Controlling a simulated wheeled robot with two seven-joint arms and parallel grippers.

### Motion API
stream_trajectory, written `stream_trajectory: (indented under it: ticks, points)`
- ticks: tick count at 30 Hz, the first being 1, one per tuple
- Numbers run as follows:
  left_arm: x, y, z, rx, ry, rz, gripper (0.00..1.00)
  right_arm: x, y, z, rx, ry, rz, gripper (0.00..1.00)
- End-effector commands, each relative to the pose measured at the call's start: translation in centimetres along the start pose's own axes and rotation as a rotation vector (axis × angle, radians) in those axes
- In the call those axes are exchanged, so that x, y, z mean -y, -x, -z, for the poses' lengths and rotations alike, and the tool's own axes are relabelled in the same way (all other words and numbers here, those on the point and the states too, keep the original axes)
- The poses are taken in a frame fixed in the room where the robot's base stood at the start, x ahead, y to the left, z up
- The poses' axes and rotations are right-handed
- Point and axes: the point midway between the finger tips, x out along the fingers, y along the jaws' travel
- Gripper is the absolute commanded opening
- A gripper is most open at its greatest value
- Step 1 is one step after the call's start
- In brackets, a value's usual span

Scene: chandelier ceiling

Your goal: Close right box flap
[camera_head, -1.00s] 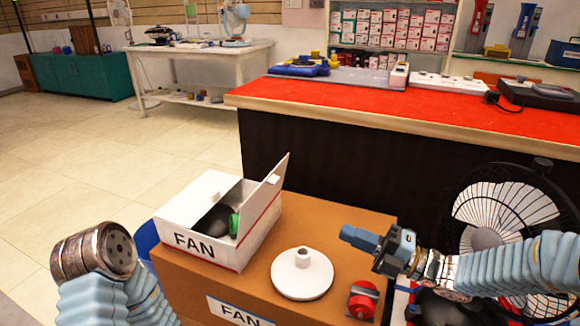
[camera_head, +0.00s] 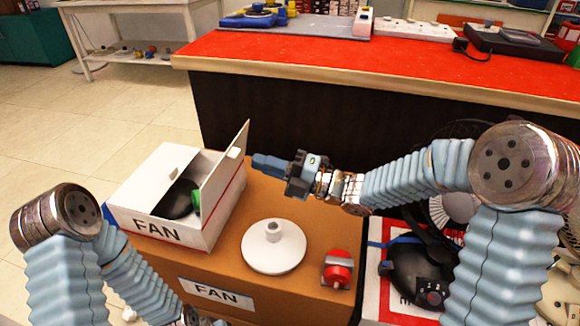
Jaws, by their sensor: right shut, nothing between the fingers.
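A white box (camera_head: 205,226) marked FAN stands on a brown cardboard box at the left. Its right flap (camera_head: 224,170) stands up, tilted a little outward to the right. The left part of its top (camera_head: 152,178) lies flat. A black part (camera_head: 178,201) and a green part show inside the opening. My right gripper (camera_head: 257,162) is shut and empty, just to the right of the raised flap near its far upper end. I cannot tell whether it touches the flap. My left arm shows at the lower left, but its gripper fingers are not visible.
A white round base (camera_head: 274,255) and a red part (camera_head: 338,268) sit on the brown box (camera_head: 230,268), right of the white box. A black fan part (camera_head: 415,270) lies at the lower right. A red-topped counter (camera_head: 400,75) stands behind.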

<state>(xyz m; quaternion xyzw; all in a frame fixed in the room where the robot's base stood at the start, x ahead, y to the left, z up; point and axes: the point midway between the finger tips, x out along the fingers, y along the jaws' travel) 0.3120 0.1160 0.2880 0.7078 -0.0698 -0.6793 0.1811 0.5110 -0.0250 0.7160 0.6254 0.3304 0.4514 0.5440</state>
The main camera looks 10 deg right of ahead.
Motion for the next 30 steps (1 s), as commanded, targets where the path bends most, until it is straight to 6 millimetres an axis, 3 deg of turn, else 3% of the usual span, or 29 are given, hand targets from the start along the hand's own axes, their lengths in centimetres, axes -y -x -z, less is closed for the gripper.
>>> stream_trajectory:
  ticks: [7,23,30]
  points:
    - [-0.5,0.6,-0.1,0.003,-0.003,-0.003,0.00,-0.1,-2.6,0.0,0.001,-0.001,-0.001,0.00]
    - [-0.5,0.7,-0.1,0.004,-0.003,-0.004,0.00,-0.2,-3.0,0.0,0.001,0.001,0.008,0.00]
    - [-1.1,1.5,-0.2,0.007,-0.007,-0.007,0.00,-0.9,-4.1,0.0,-0.001,0.004,0.092,0.00]
